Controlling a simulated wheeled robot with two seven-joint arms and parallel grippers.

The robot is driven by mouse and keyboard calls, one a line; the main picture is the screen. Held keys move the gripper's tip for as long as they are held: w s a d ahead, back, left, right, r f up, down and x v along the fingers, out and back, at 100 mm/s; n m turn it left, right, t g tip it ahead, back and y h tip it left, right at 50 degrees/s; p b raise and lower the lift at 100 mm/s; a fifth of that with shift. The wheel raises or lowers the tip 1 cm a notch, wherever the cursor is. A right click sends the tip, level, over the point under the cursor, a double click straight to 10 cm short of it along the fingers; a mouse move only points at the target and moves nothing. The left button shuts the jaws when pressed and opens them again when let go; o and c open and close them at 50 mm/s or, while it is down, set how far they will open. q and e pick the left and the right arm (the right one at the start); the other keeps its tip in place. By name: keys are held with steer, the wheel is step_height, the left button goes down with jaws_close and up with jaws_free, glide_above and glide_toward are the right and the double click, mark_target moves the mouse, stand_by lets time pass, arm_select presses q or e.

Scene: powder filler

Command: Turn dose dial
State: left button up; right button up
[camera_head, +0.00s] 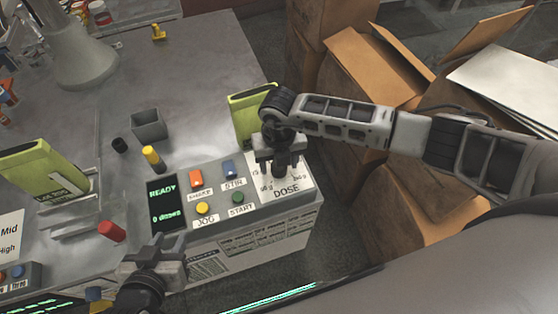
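The dose dial is mostly hidden under my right gripper (279,168), at the white DOSE panel (286,190) on the right end of the control box. A dark piece shows between the fingers, which point down at the panel. I cannot tell whether they grip the dial or only surround it. My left gripper (172,258) is low in the picture, in front of the box's left end and apart from the dial. Its finger gap is not clear.
The box carries a READY display (165,205), an orange SHAKE button (196,178), a blue STIR button (229,168), a yellow JOG button (203,208) and a green START button (238,198). A green-yellow block (243,115) stands behind the dial. Cardboard boxes (370,70) fill the right side.

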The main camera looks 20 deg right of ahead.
step_height(320, 180, up, 16)
stand_by(0.6)
